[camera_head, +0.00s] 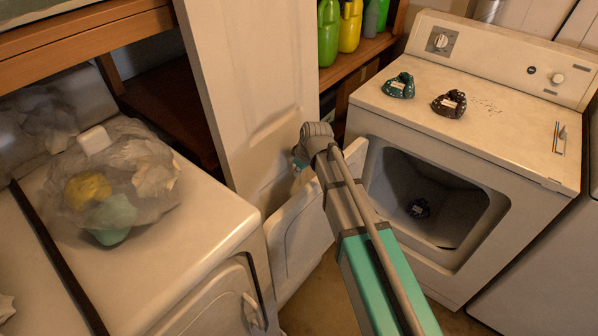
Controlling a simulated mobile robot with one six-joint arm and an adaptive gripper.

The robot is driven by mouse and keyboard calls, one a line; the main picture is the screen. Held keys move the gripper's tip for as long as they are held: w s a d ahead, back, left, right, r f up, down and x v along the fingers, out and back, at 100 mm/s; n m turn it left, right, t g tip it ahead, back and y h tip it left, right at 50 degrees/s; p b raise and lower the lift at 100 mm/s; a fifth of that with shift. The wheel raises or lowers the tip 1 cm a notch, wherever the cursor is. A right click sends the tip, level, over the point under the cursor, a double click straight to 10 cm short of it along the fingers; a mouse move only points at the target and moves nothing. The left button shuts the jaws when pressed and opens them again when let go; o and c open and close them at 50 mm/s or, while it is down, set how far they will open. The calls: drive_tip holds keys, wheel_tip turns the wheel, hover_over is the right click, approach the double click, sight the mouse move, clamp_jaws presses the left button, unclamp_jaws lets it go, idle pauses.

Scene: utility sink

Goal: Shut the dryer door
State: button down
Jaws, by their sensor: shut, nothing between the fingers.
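The white dryer (520,165) stands at the right, its dark drum opening uncovered. The dryer door (298,238) is a white panel standing open to the left of the opening, partly hidden behind my arm. My gripper (300,168) is at the far end of my arm, shut and empty, close to the upper part of the door. Only a small part of it shows beside the wrist, and I cannot tell whether it touches the door. A small dark bundle (418,208) lies inside the drum.
A white machine (205,210) at the left carries a clear bag (125,175) of cloths; its front door has a handle (251,310). A tall white panel (255,85) stands behind my gripper. Two patterned bundles (400,86) (450,104) lie on the dryer top. Bottles (350,25) stand on a shelf.

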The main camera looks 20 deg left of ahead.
drive_tip(key=shift+s+d+f, duration=0.2)
drive_tip(key=shift+s+d, duration=0.05)
drive_tip(key=shift+d, duration=0.3)
drive_tip(key=shift+s+d+f, duration=0.15)
drive_tip(key=shift+s+d, duration=0.1)
drive_tip(key=shift+d, duration=0.3)
drive_tip(key=shift+s+d+f, duration=0.2)
drive_tip(key=shift+s+d, duration=0.05)
drive_tip(key=shift+d, duration=0.3)
